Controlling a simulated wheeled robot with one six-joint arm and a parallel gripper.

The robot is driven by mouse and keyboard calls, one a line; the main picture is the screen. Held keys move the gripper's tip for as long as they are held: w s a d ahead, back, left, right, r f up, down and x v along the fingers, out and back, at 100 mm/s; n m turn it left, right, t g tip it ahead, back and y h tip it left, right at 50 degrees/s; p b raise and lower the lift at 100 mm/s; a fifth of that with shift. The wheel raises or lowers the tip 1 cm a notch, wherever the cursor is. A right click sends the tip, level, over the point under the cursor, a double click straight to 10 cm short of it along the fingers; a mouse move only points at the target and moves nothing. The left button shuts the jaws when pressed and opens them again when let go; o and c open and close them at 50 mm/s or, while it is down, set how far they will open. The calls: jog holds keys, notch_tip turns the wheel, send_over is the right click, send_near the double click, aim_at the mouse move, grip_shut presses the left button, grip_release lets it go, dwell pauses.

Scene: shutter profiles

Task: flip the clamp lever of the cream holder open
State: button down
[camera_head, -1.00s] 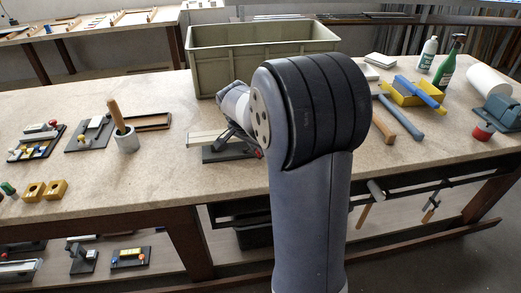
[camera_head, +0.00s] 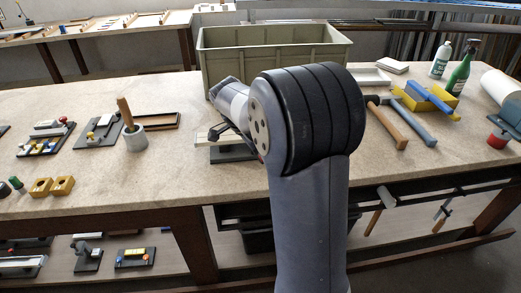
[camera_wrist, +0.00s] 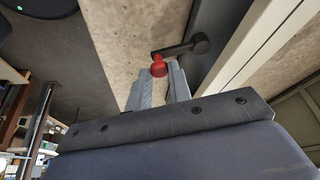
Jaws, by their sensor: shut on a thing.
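The cream holder shows in the head view as a pale strip (camera_head: 206,137) on a dark base (camera_head: 228,154), partly hidden behind my arm. In the wrist view its cream profile (camera_wrist: 250,48) runs diagonally beside a dark base. The clamp lever (camera_wrist: 182,47) is a short dark arm on a round pivot, with a red knob (camera_wrist: 158,67) at its end. My gripper (camera_wrist: 160,78) is shut on the red knob, which sits between the fingertips. In the head view, my gripper (camera_head: 226,131) is over the holder, and the knob is hidden.
A grey-green bin (camera_head: 270,60) stands behind the holder. To the left are a cup with a wooden handle (camera_head: 134,138), other fixtures (camera_head: 98,132) and yellow blocks (camera_head: 52,187). Hammers (camera_head: 390,125) and a yellow tray (camera_head: 425,98) lie right.

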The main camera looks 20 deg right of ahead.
jog(key=c, duration=1.3)
grip_release()
jog(key=v, duration=1)
jog(key=shift+r+p, duration=0.3)
jog(key=shift+r, duration=0.1)
jog(key=shift+a+f, duration=0.1)
jog(key=x, duration=1.1)
jog(key=shift+b, duration=0.3)
